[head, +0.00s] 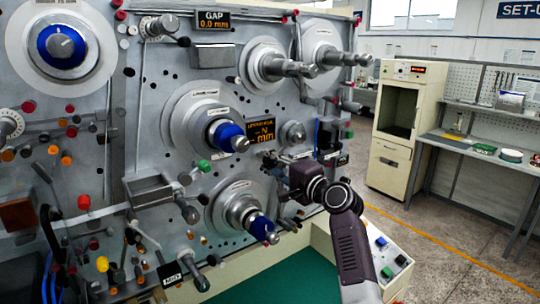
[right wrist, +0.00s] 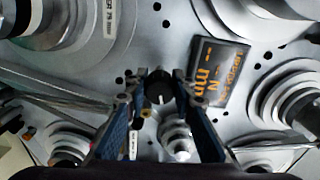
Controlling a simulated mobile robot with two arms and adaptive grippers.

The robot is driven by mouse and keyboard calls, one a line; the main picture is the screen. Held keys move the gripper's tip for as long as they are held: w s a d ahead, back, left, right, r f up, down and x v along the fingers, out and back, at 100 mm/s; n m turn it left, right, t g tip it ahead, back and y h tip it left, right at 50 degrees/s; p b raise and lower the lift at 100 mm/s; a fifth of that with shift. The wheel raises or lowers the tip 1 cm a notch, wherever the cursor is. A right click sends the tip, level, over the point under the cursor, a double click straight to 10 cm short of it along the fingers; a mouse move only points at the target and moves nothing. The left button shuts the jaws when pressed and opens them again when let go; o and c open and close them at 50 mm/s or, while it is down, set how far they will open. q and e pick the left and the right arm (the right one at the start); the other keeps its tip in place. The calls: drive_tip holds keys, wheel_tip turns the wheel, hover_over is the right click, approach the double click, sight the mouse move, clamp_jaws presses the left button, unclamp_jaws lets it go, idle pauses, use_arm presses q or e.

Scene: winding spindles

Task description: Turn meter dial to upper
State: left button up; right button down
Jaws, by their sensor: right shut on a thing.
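The meter dial (right wrist: 161,94) is a small dark round knob with a short white mark low on its face in the right wrist view. My right gripper (right wrist: 160,100) has its fingers on both sides of it and is shut on it. In the head view my right gripper (head: 287,165) reaches the machine panel just below the meter display (head: 261,131), and hides the dial there. The display also shows in the right wrist view (right wrist: 220,72), with orange text "N" and "mm". Which position the dial points to is too small to tell. My left gripper is not in view.
Blue-capped spindles (head: 228,137) and (head: 262,228) stick out left of and below my right gripper. A metal rod spindle (head: 298,69) sticks out above. A button box (head: 390,262) is at lower right. Open floor lies farther right, before a cabinet (head: 398,125).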

drive_tip(key=shift+m+p, duration=0.35)
drive_tip(key=shift+m, duration=0.25)
drive_tip(key=c, duration=1.6)
unclamp_jaws()
drive_tip(key=v, duration=1.2)
drive_tip(key=shift+f, duration=0.1)
